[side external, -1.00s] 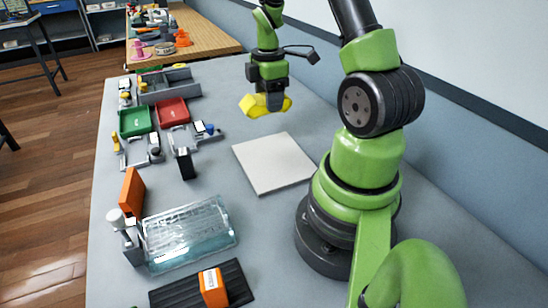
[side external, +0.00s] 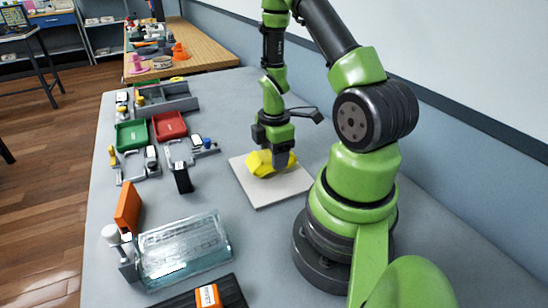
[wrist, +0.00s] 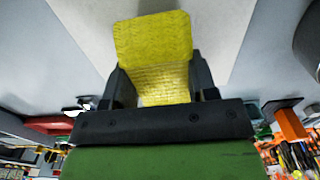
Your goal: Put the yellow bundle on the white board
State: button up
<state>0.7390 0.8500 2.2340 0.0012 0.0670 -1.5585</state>
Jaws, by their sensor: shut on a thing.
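The yellow bundle (side external: 262,163) is held in my gripper (side external: 279,160), over the white board (side external: 268,195). In the side view the bundle is low over the board's far half; I cannot tell whether it touches the board. In the wrist view the yellow bundle (wrist: 155,45) sits between the two dark fingers of my gripper (wrist: 160,82), with the pale board (wrist: 230,25) behind it. The fingers are shut on the bundle. Part of the bundle is hidden by the gripper in the side view.
A green tray (side external: 132,134) and a red tray (side external: 169,126) stand to the left. A black block (side external: 182,178), an orange block (side external: 128,207) and a clear glass-like tray (side external: 185,248) are nearer the front left. The board's near part is bare.

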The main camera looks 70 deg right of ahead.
jog(key=shift+f, duration=0.6)
jog(key=shift+f, duration=0.15)
jog(key=o, duration=0.9)
